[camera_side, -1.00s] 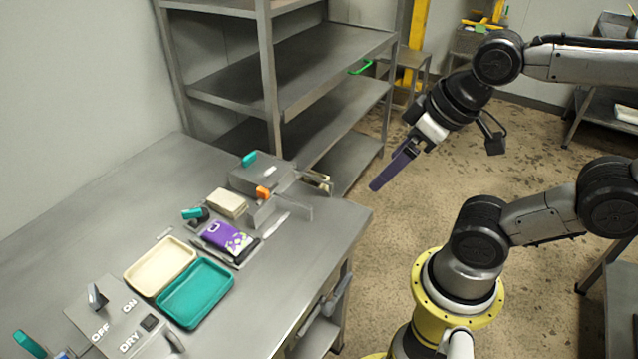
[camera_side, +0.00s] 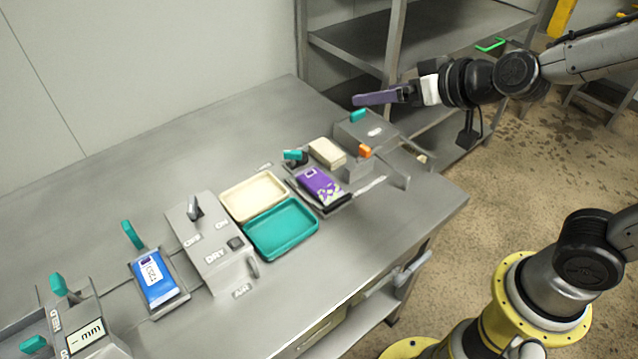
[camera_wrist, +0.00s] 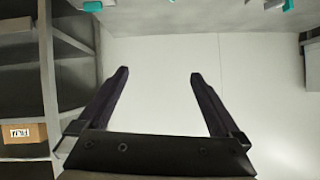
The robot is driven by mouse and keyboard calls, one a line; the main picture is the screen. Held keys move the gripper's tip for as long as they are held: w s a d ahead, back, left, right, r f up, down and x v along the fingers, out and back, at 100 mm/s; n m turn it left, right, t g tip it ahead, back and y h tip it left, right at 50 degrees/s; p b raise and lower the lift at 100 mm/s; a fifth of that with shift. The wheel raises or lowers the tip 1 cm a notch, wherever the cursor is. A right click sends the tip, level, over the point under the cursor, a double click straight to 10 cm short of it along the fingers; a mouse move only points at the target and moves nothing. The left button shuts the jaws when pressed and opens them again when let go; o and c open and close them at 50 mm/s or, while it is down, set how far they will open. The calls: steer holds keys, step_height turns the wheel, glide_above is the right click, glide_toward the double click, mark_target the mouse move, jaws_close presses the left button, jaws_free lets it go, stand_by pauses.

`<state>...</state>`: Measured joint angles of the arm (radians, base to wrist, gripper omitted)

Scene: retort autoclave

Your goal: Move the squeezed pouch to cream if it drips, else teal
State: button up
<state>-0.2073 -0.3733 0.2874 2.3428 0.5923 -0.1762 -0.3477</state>
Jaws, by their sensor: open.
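A purple pouch (camera_side: 320,187) with a pale and yellow pattern lies on a dark plate at a small station on the bench. A cream block (camera_side: 327,152) and a teal-handled lever (camera_side: 293,156) are right behind it. The cream tray (camera_side: 226,196) and the teal tray (camera_side: 312,240) lie side by side to its left, both empty. My gripper (camera_side: 358,100) is in the air above the back of the station, pointing left and apart from everything. In the wrist view its two fingers (camera_wrist: 158,75) are spread with nothing between them. I cannot see any drip at the pouch.
A grey box with a teal knob (camera_side: 358,115) and an orange knob (camera_side: 365,151) stands right of the pouch. A blue pouch (camera_side: 155,278) lies at left beside an OFF/ON, DRY panel (camera_side: 212,240). Metal shelving (camera_side: 440,50) rises behind. The back-left bench is clear.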

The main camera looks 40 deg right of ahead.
step_height(320, 180, down, 9)
steer(key=w+a+g+h, duration=0.1)
steer(key=w+a, duration=0.1)
steer(key=w, duration=0.1)
steer(key=n+g, duration=0.1)
steer(key=g, duration=0.1)
glide_toward(321, 182)
steer(key=x, duration=0.4)
steer(key=shift+a+f, duration=0.1)
steer(key=shift+a, duration=0.1)
steer(key=shift+d+x, duration=0.2)
steer(key=shift+x, duration=2.45)
